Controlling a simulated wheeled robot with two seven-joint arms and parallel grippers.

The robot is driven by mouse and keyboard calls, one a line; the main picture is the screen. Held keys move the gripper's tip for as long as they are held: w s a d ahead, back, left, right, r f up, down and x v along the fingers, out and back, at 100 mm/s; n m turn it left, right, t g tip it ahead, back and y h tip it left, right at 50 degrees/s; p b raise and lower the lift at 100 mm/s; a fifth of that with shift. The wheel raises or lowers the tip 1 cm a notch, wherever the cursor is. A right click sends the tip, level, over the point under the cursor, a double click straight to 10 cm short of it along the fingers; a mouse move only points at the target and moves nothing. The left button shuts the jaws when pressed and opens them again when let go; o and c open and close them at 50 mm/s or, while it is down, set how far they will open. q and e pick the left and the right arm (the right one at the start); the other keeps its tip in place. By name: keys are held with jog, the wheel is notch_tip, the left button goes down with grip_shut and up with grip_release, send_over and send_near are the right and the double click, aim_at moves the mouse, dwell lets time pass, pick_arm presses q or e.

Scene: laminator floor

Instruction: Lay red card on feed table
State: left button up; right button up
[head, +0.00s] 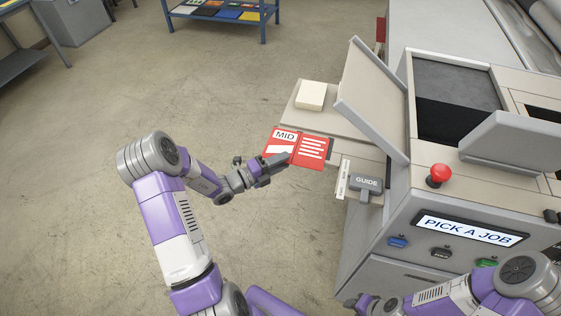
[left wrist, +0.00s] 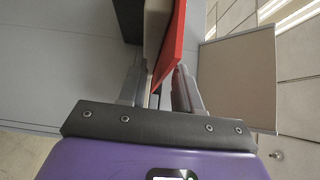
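The red card (head: 313,149), a flat red sheet with a white "MID" label and white lines, is at the near end of the feed table (head: 334,124). My left gripper (head: 277,161) is at the card's left edge, with the card between its fingers. In the left wrist view, the red card (left wrist: 172,45) fills the gap between the fingers of my left gripper (left wrist: 160,80) and looks pinched there. Whether the card touches the table is unclear. My right arm (head: 460,300) shows at the bottom right; its gripper's fingers cannot be made out.
A cream block (head: 311,95) sits on the feed table behind the card. A grey guide (head: 367,186) labelled "GUIDE" is right of the card. The machine has a raised panel (head: 372,95), a red button (head: 439,174) and a "PICK A JOB" screen (head: 468,230). Floor at left is clear.

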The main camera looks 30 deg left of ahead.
pick_arm(q)
jog(key=shift+r, duration=0.1)
jog(key=p+v, duration=0.1)
jog(key=v, duration=1.1)
jog(key=s+d+f+m+g+h, duration=0.2)
jog(key=s+d+f+m+g, duration=0.1)
jog(key=d+f+m+g, duration=0.35)
jog(key=s+d+f+m+g+h, duration=0.1)
jog(key=s+d+f+m+g, duration=0.3)
jog(key=d+m, duration=0.45)
jog(key=s+d+f+m+g+y, duration=0.7)
jog(key=f+m, duration=0.3)
jog(key=m, duration=0.8)
jog(key=d+m, duration=0.1)
jog(key=m, duration=0.3)
jog(key=w+d+f+m+t, duration=0.1)
jog(key=m, duration=0.3)
jog(key=w+d+m+t, duration=0.1)
jog(key=d+m, duration=0.1)
jog(key=m, duration=0.2)
jog(key=shift+f+t+y, duration=0.25)
jog(key=shift+f+y, duration=0.15)
